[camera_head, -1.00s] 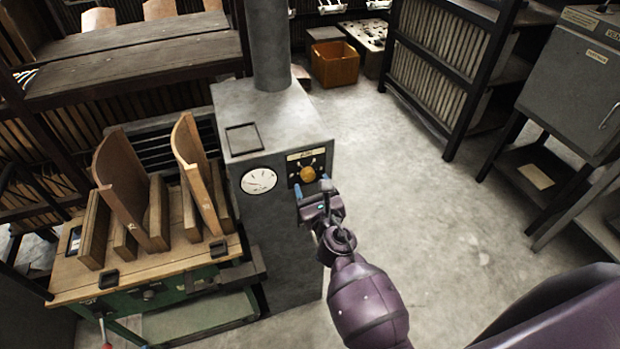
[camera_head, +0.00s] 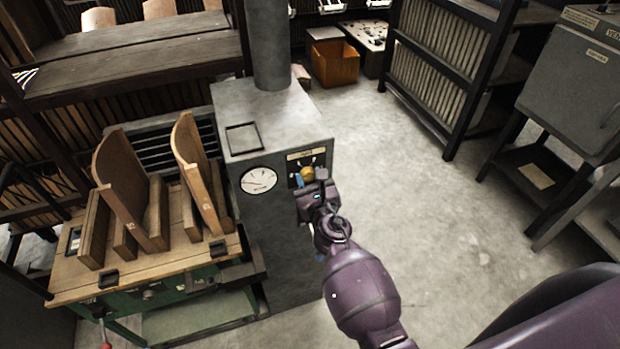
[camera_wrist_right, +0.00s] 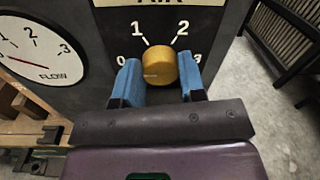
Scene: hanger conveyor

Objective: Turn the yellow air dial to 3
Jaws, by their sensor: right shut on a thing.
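The yellow air dial (camera_head: 307,173) is on the front panel of a grey metal cabinet (camera_head: 285,235). In the right wrist view the dial (camera_wrist_right: 160,67) sits below the AIR label, with the marks 0, 1, 2 and 3 around it. A faint line shows on the left of its face, but I cannot read its setting surely. My right gripper (camera_head: 310,180) is shut on the dial, one blue finger on each side. The fingers partly cover the 0 and 3 marks. My left gripper is not in view.
A white FLOW gauge (camera_head: 259,180) is left of the dial, its red needle low near the left end. A wooden bench (camera_head: 70,285) with curved wooden pieces stands left of the cabinet. The floor to the right is clear up to a dark rack (camera_head: 450,75).

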